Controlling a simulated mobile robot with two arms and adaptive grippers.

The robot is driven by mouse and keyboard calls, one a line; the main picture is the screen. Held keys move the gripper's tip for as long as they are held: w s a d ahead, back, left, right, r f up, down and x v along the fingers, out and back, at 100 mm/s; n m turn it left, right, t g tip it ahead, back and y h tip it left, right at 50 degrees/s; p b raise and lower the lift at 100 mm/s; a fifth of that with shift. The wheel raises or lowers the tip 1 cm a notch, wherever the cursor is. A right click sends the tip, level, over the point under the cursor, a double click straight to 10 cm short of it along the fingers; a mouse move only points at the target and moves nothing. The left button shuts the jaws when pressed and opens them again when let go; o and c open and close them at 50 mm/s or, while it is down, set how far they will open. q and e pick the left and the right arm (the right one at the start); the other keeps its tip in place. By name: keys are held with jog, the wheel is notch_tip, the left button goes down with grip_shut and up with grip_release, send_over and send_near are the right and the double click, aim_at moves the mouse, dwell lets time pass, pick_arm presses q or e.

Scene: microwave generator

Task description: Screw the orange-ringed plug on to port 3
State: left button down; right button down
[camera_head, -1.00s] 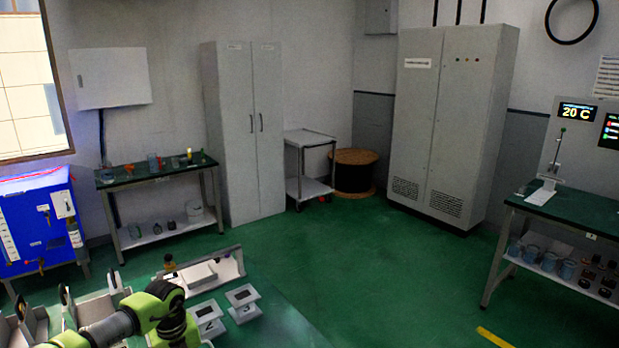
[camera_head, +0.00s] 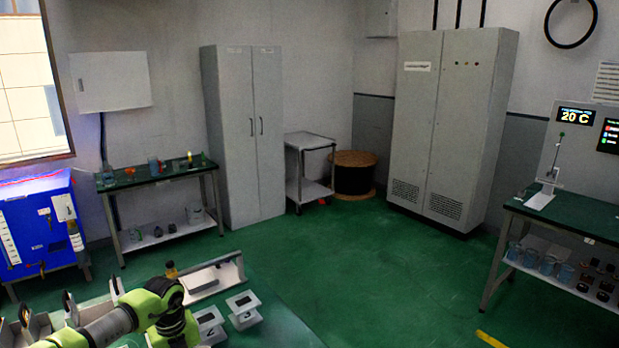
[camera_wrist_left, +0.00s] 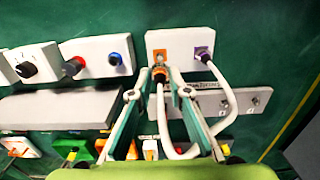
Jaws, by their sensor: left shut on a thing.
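In the left wrist view, the orange-ringed plug (camera_wrist_left: 160,74) is on the end of a white cable and lies between the fingers of my left gripper (camera_wrist_left: 156,84), which is shut on it. The plug's tip is close to an orange-marked socket on a light block (camera_wrist_left: 181,42); I cannot tell whether it is seated. A purple-ringed plug (camera_wrist_left: 203,53) sits at the block's other socket, and the white cable (camera_wrist_left: 231,105) loops between the plugs. No number 3 is readable there. In the head view, my green left arm covers part of the bench, and its gripper is hidden.
In the wrist view, a block with red and blue fittings (camera_wrist_left: 97,56) stands left of the sockets. A grey plate (camera_wrist_left: 225,103) lies below them. In the head view, two small labelled stands (camera_head: 243,309) are right of my arm, with bare green bench beyond.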

pick_arm(q)
jog(key=shift+d, duration=0.1)
dwell(0.3)
jog(key=shift+s+d+f+p, duration=0.15)
jog(key=shift+d+p, duration=0.05)
jog(key=shift+d, duration=1)
jog(key=shift+s+d+f+p, duration=0.1)
jog(key=shift+d+p, duration=0.05)
jog(key=shift+d, duration=1.05)
jog(key=shift+d, duration=0.1)
jog(key=shift+s+d+f, duration=0.1)
jog(key=shift+s+d, duration=0.05)
jog(key=shift+d, duration=1.05)
jog(key=shift+s+d+f, duration=0.1)
jog(key=shift+d, duration=1.1)
jog(key=shift+d, duration=0.1)
jog(key=shift+s+d+f, duration=0.1)
jog(key=shift+d+f, duration=0.05)
jog(key=shift+d, duration=1.05)
jog(key=shift+s+d+f, duration=0.1)
jog(key=shift+d, duration=1.05)
